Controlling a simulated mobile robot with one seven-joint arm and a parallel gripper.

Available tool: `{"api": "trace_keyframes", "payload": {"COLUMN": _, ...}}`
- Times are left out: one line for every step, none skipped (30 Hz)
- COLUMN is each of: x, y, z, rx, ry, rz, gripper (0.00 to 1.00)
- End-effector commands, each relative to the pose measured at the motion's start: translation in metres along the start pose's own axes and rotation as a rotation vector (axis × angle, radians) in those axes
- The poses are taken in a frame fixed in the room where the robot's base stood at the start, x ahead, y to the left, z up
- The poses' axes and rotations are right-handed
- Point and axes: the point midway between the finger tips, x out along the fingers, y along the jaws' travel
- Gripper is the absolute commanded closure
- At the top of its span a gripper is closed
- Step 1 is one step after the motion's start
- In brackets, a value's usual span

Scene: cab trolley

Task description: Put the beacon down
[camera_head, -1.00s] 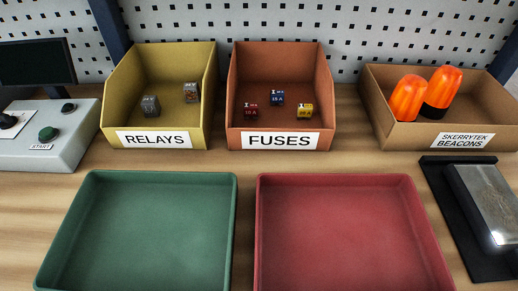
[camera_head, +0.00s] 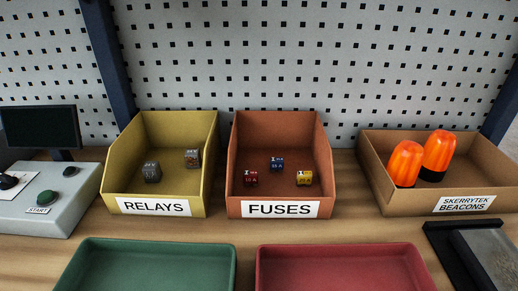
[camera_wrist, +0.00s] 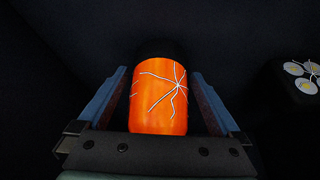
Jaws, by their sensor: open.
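In the wrist view an orange beacon (camera_wrist: 158,98) with a dark base and white crack-like lines stands between the fingers of my gripper (camera_wrist: 160,100). The gripper is open, with a narrow gap on each side of the beacon. What the beacon rests on is too dark to tell. My gripper is not in the head view. There, two other orange beacons (camera_head: 405,163) (camera_head: 438,155) stand in the cardboard-coloured bin (camera_head: 398,199) labelled SKERRYTEK BEACONS.
A dark block with pale round lamps (camera_wrist: 303,75) is right of the gripper. On the bench are a yellow relays bin (camera_head: 125,180), an orange fuses bin (camera_head: 252,190), a green tray (camera_head: 145,270), a red tray (camera_head: 340,270), and a start panel (camera_head: 62,215) at left.

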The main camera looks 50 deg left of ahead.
Motion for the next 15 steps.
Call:
{"api": "trace_keyframes", "payload": {"x": -0.012, "y": 0.000, "z": -0.002, "rx": 0.001, "ry": 0.002, "rz": 0.000, "gripper": 0.00}}
{"api": "trace_keyframes", "payload": {"x": -0.018, "y": 0.000, "z": -0.002, "rx": 0.001, "ry": 0.002, "rz": 0.000, "gripper": 0.00}}
{"api": "trace_keyframes", "payload": {"x": -0.025, "y": 0.000, "z": -0.001, "rx": 0.001, "ry": 0.001, "rz": 0.000, "gripper": 0.00}}
{"api": "trace_keyframes", "payload": {"x": -0.030, "y": 0.000, "z": -0.002, "rx": 0.000, "ry": 0.002, "rz": 0.000, "gripper": 0.00}}
{"api": "trace_keyframes", "payload": {"x": -0.035, "y": 0.000, "z": -0.002, "rx": 0.000, "ry": 0.003, "rz": 0.000, "gripper": 0.00}}
{"api": "trace_keyframes", "payload": {"x": -0.042, "y": 0.000, "z": -0.001, "rx": 0.000, "ry": 0.001, "rz": 0.000, "gripper": 0.00}}
{"api": "trace_keyframes", "payload": {"x": -0.046, "y": 0.000, "z": -0.002, "rx": 0.000, "ry": 0.002, "rz": 0.000, "gripper": 0.00}}
{"api": "trace_keyframes", "payload": {"x": -0.050, "y": 0.000, "z": -0.002, "rx": 0.000, "ry": 0.002, "rz": 0.000, "gripper": 0.00}}
{"api": "trace_keyframes", "payload": {"x": -0.055, "y": 0.000, "z": -0.001, "rx": 0.000, "ry": 0.002, "rz": 0.001, "gripper": 0.00}}
{"api": "trace_keyframes", "payload": {"x": -0.058, "y": 0.000, "z": -0.001, "rx": 0.000, "ry": 0.001, "rz": 0.001, "gripper": 0.00}}
{"api": "trace_keyframes", "payload": {"x": -0.060, "y": 0.000, "z": -0.001, "rx": 0.000, "ry": 0.001, "rz": 0.001, "gripper": 0.00}}
{"api": "trace_keyframes", "payload": {"x": -0.062, "y": 0.000, "z": -0.001, "rx": 0.000, "ry": 0.002, "rz": 0.001, "gripper": 0.00}}
{"api": "trace_keyframes", "payload": {"x": -0.064, "y": 0.000, "z": -0.001, "rx": 0.000, "ry": 0.002, "rz": 0.001, "gripper": 0.00}}
{"api": "trace_keyframes", "payload": {"x": -0.065, "y": 0.000, "z": -0.001, "rx": 0.000, "ry": 0.002, "rz": 0.000, "gripper": 0.00}}
{"api": "trace_keyframes", "payload": {"x": -0.065, "y": 0.000, "z": -0.001, "rx": 0.000, "ry": 0.002, "rz": 0.000, "gripper": 0.00}}
